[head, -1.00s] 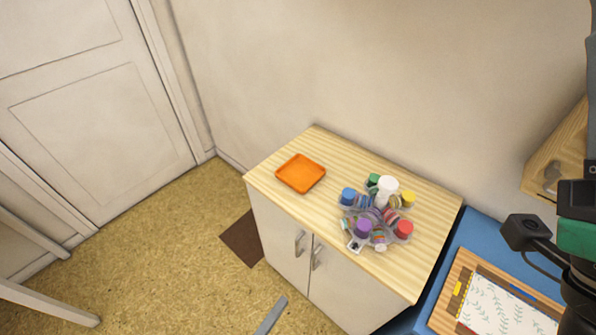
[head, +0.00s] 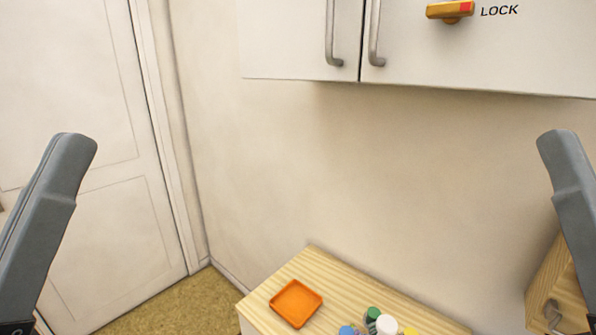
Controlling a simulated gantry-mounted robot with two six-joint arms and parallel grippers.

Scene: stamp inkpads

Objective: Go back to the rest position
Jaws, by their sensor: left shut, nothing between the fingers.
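My left arm rises along the left edge of the head view as a grey link. A dark part of my left gripper (head: 15,328) shows only at the bottom left corner; it is shut and empty, far from the counter things. My right arm's grey link rises at the right edge, and my right gripper is out of view.
A wooden-topped cabinet (head: 322,271) stands below, with an orange tray (head: 296,303) and a cut-off cluster of colored-capped bottles, including a white one (head: 386,325). A white wall cupboard (head: 290,45) hangs above. A wooden box (head: 545,285) is at right. The wall between is bare.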

